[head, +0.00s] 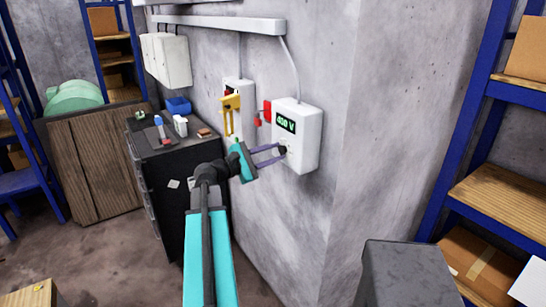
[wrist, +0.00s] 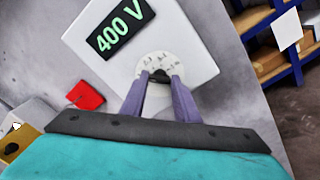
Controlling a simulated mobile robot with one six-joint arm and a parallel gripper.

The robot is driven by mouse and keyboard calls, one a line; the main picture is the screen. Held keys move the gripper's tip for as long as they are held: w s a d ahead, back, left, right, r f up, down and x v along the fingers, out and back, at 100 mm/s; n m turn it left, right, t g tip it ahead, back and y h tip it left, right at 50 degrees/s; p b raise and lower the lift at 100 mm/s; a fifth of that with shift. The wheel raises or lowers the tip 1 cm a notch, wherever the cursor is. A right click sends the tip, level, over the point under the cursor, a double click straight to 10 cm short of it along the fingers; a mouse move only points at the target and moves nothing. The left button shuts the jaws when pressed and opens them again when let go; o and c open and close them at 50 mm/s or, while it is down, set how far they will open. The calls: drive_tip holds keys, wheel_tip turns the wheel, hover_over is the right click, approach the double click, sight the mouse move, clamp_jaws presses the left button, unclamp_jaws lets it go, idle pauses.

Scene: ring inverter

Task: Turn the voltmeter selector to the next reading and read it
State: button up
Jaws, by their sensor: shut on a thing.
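The voltmeter box (head: 308,146) is white and fixed to the concrete wall. It also shows in the wrist view (wrist: 194,52), tilted in the picture. Its display (head: 286,122) reads 400 V in green, and the same reading shows in the wrist view (wrist: 121,27). Below the display is the round selector dial (wrist: 150,64) with small markings too small to read for certain. My gripper (wrist: 160,78) is shut on the dark selector knob (wrist: 159,73) at the dial's centre. The fingers hide part of the knob, so its pointer is not clear.
A red part (head: 267,110) sits left of the voltmeter, beside another wall box with a yellow handle (head: 231,103). A dark cabinet (head: 176,190) with small items on top stands left of my arm. Blue shelving (head: 466,110) is at right, with a grey box (head: 405,274) in front.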

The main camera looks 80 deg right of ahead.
drive_tip(key=shift+s+f+m+b, duration=0.1)
drive_tip(key=shift+f+m+b, duration=0.25)
drive_tip(key=shift+b, duration=0.35)
drive_tip(key=m+b, duration=0.2)
drive_tip(key=b, duration=0.1)
drive_tip(key=m+b, duration=0.3)
drive_tip(key=b, duration=0.1)
drive_tip(key=m+b, duration=0.2)
drive_tip(key=b, duration=0.2)
drive_tip(key=shift+d+r+m, duration=0.1)
drive_tip(key=shift+r+m, duration=0.25)
drive_tip(key=shift+r+b, duration=0.15)
drive_tip(key=shift+b, duration=0.15)
drive_tip(key=o, duration=1)
drive_tip(key=shift+d, duration=0.15)
drive_tip(key=shift+o, duration=0.2)
drive_tip(key=shift+f, duration=0.2)
